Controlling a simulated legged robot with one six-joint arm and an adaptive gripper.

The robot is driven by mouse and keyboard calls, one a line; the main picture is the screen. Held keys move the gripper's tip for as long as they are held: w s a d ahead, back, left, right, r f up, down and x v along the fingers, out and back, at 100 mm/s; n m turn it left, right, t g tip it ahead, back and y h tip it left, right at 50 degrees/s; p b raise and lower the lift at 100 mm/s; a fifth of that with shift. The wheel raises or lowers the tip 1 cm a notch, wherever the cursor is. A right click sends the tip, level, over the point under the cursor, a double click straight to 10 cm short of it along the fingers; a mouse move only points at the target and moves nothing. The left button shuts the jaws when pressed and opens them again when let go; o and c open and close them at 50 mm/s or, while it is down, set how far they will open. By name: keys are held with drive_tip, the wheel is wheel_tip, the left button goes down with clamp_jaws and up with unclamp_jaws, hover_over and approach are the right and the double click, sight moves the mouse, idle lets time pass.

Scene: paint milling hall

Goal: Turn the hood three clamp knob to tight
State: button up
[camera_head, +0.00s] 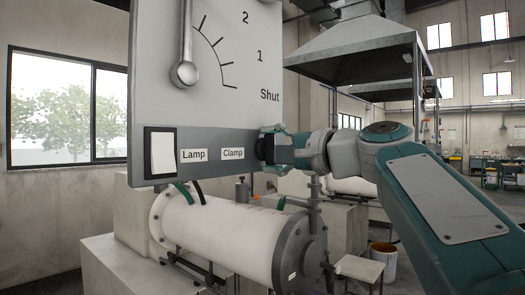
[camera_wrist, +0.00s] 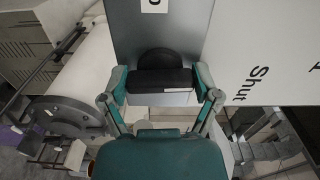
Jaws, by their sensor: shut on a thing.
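A grey panel (camera_head: 230,90) carries a "Clamp" label (camera_head: 233,153) near its lower right corner. To the right of the label, my gripper (camera_head: 268,148) meets the panel's face. In the wrist view the black clamp knob (camera_wrist: 158,80) has a round base and a thick bar grip. My gripper's two fingers (camera_wrist: 161,84) are shut on the sides of the bar. The bar lies across the wrist view, with a small white mark near its right end. No marking that tells tight from loose is readable.
The panel also carries a "Lamp" rocker switch (camera_head: 161,153) and a metal lever (camera_head: 186,62) on a scale reading 2, 1, Shut. Below stands a white horizontal cylinder (camera_head: 225,235) with pipes. A metal hood (camera_head: 355,50) hangs behind my arm.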

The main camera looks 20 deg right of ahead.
drive_tip(key=shift+w+f+m, duration=0.15)
drive_tip(key=shift+f+m, duration=0.1)
drive_tip(key=shift+m, duration=0.25)
drive_tip(key=o, duration=1)
drive_tip(key=shift+c, duration=0.2)
drive_tip(key=shift+d+r, duration=0.1)
drive_tip(key=v, duration=1.2)
